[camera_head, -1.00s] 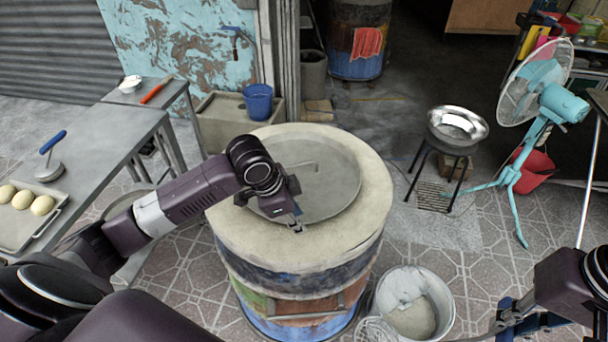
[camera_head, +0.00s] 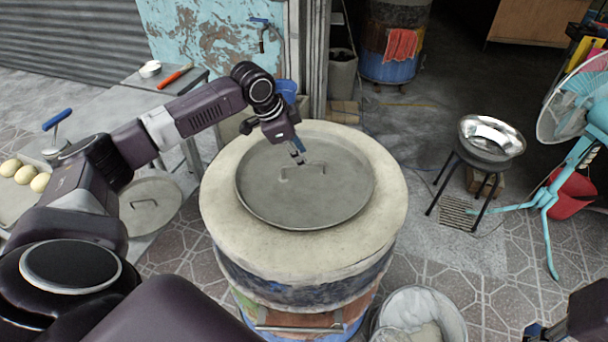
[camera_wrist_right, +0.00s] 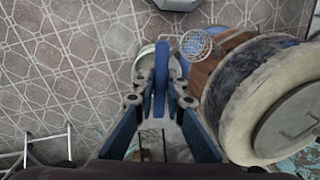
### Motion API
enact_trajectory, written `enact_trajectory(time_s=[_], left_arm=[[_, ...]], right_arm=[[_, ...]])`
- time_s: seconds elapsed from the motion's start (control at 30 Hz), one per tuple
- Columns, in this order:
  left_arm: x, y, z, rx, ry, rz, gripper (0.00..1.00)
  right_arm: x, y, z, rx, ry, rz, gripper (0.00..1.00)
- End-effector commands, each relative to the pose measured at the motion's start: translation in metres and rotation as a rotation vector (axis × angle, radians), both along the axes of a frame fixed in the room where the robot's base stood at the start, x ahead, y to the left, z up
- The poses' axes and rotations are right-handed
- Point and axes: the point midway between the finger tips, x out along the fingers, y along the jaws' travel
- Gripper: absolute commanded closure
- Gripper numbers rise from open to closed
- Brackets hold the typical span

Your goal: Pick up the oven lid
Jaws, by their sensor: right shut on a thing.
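The oven lid (camera_head: 270,200) is a round grey metal disc lying flat on the barrel oven (camera_head: 225,215), with a thin bar handle (camera_head: 318,168) standing up near its middle. My left gripper (camera_head: 299,157) points down close above the handle; I cannot tell whether it touches it or how far its jaws are apart. In the right wrist view the lid (camera_wrist_right: 281,118) shows on the oven at the right. There my right gripper (camera_wrist_right: 159,101) is shut on a blue handle (camera_wrist_right: 161,75), well away from the lid; the far end of that tool is unclear.
A second round lid (camera_head: 168,212) with a handle lies left of the oven. A bucket (camera_head: 405,303) stands at the oven's front right. A metal bowl on a stand (camera_head: 488,140) and a fan (camera_head: 575,100) are at the right. A tray of buns (camera_head: 22,175) is at the left.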

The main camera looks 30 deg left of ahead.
Motion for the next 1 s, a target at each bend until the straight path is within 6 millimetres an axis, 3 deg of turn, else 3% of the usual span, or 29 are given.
enact_trajectory(time_s=[0.17,0.43,0.73,1.0], left_arm=[[0.004,-0.001,-0.012,0.000,0.001,0.000,0.71],[0.017,-0.004,-0.047,0.000,0.000,0.000,0.71],[0.020,-0.005,-0.054,0.001,-0.001,-0.001,0.71],[0.020,-0.005,-0.054,0.001,-0.001,-0.001,0.99]], right_arm=[[0.000,0.000,0.004,0.001,-0.001,0.000,1.00],[0.000,0.000,0.012,0.001,-0.001,0.000,1.00],[0.000,0.000,0.012,0.001,-0.001,0.000,1.00],[0.000,0.000,0.012,0.001,-0.001,0.000,1.00]])
